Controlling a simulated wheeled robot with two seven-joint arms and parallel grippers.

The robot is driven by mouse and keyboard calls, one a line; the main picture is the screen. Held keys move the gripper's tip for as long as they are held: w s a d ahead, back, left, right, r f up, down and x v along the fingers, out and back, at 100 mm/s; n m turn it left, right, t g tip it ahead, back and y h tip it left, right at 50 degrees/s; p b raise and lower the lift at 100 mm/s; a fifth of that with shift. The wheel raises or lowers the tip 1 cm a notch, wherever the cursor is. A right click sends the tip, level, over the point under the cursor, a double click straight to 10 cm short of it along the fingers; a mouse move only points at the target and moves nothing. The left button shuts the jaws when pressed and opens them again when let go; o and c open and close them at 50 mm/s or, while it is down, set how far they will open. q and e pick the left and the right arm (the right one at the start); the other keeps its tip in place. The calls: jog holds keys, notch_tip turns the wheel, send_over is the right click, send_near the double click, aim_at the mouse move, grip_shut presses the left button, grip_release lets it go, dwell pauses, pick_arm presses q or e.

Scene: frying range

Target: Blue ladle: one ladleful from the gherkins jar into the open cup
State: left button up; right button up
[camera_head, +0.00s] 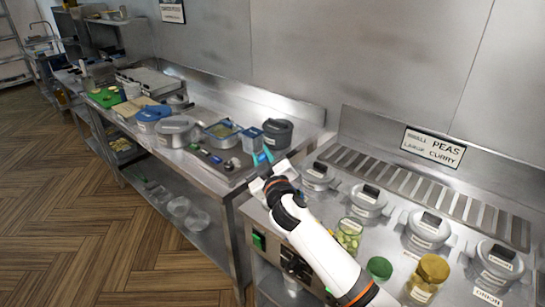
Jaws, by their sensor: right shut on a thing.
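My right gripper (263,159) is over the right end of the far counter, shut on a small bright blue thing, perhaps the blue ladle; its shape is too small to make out. Several utensils with coloured handles (207,154) lie in a row to its left, one bluish (229,165). A glass jar with green pieces (348,234), which looks like the gherkins jar, stands on the near counter beside my right arm. A green lid (379,268) lies near it. I cannot pick out the open cup. My left gripper is not in view.
A blue-rimmed box (250,140), a dark grey pot (278,132) and a blue-lidded pot (153,114) stand on the far counter. Clear containers (179,207) are on the lower shelf.

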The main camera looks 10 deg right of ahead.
jog(key=s+a+f+n+y+b, duration=0.1)
jog(key=a+f+n+b, duration=0.4)
jog(key=f+n+b, duration=0.1)
jog(key=s+a+f+n+y+b, duration=0.1)
jog(key=a+f+n+b, duration=0.4)
jog(key=f, duration=0.4)
jog(key=shift+s+f+n+b, duration=0.3)
jog(key=shift+n+b, duration=0.3)
jog(key=shift+b, duration=0.35)
dwell(0.5)
jog(key=w+d+r+m+p, duration=0.1)
jog(key=d+r+m+p, duration=0.3)
jog(key=r, duration=0.2)
jog(key=w+d+r+m+h+p, duration=0.1)
jog(key=d+r+m+p, duration=0.3)
jog(key=r+m+p, duration=0.1)
jog(key=w+d+r+m+h+p, duration=0.1)
jog(key=d+r+m+p, duration=0.3)
jog(key=r, duration=0.2)
jog(key=shift+r, duration=0.35)
jog(key=w+d+r+m+p, duration=0.1)
jog(key=w+d+m+p, duration=0.1)
jog(key=d+m+p, duration=0.3)
jog(key=shift+w+d+m+g+h, duration=0.15)
jog(key=shift+d+m+g+h, duration=0.3)
jog(key=shift+d, duration=1.4)
